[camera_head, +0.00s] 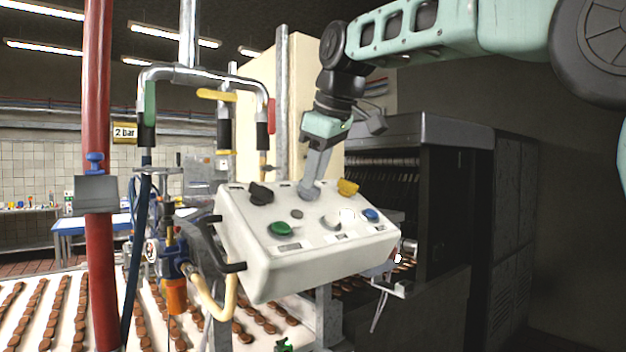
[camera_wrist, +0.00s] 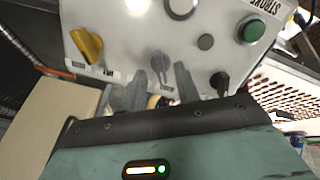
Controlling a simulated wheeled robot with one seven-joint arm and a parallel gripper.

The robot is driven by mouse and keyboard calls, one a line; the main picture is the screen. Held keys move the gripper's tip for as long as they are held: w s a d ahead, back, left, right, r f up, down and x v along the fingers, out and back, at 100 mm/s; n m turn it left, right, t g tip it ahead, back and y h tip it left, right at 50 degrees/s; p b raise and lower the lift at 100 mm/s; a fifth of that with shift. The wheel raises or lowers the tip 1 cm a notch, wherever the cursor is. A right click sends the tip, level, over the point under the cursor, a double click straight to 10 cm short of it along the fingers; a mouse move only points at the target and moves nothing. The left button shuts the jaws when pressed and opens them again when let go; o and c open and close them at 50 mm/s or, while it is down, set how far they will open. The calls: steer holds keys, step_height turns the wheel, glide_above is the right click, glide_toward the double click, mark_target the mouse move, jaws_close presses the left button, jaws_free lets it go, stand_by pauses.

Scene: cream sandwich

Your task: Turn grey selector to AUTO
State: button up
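The grey selector (camera_wrist: 158,63) is on the white control box (camera_head: 320,270), between a yellow selector and a black selector. In the wrist view its handle lies between my two fingers, with a small gap on each side. My gripper (camera_wrist: 160,71) is open around or just above it; I cannot tell how deep the fingers reach. The small labels near the selector are too blurred to read.
The yellow selector (camera_wrist: 86,44) and the black selector (camera_wrist: 220,82) flank my fingers. A green button (camera_head: 281,229), a blue button (camera_head: 370,215) and a pale button (camera_head: 331,222) are nearer the box's front. A black handle (camera_head: 233,267) juts from its left side.

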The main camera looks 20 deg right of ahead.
steer(key=shift+x, duration=1.15)
jaws_close()
steer(key=m+p, duration=0.1)
steer(key=m, duration=0.4)
steer(key=shift+r+m, duration=0.1)
steer(key=shift+m, duration=0.2)
steer(key=m+p, duration=0.1)
steer(key=m, duration=0.4)
steer(key=shift+a+m+y, duration=0.1)
steer(key=shift+m+y, duration=0.3)
steer(key=shift+m, duration=0.3)
